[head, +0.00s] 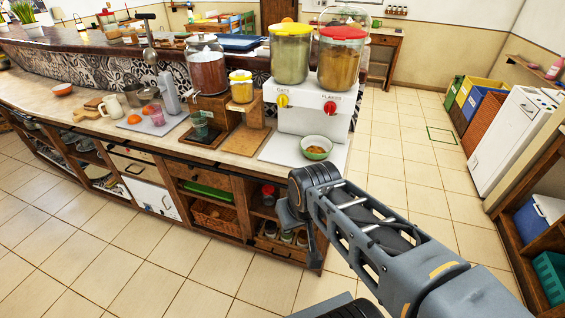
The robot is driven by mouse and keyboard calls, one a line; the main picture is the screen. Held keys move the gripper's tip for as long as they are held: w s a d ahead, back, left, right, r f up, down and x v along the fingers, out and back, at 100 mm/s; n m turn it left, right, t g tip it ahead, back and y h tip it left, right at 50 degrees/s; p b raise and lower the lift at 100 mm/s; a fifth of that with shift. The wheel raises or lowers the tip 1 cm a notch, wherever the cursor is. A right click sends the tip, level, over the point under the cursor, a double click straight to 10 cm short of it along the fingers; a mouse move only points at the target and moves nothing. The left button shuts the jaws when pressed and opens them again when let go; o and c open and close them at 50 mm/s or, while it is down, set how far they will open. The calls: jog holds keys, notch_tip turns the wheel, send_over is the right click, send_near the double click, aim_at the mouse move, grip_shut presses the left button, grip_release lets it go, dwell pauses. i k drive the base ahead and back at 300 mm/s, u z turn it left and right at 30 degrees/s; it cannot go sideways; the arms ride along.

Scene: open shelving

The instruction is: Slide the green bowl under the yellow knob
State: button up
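The green bowl (316,151), pale-rimmed with brown contents, stands upright on a white board (280,150) at the counter's right end. It is in front of the white dispenser (300,122), nearer the red knob's side. The red knob (330,108) is on the right, under the red-lidded jar (339,62). My gripper (305,228) hangs below and in front of the bowl, apart from it. Its fingers are not clear, so its opening cannot be told.
A wooden stand with a yellow-lidded jar (241,90) is left of the dispenser. A glass cup (200,127) stands farther left. The board left of the bowl is bare. Open floor (400,165) lies right of the counter.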

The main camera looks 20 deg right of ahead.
aim_at(314, 147)
jog(key=u, duration=0.65)
jog(key=k, duration=0.9)
jog(key=u, duration=0.6)
jog(key=i, duration=1.75)
jog(key=z, duration=1.55)
jog(key=i, duration=0.9)
jog(key=z, duration=0.9)
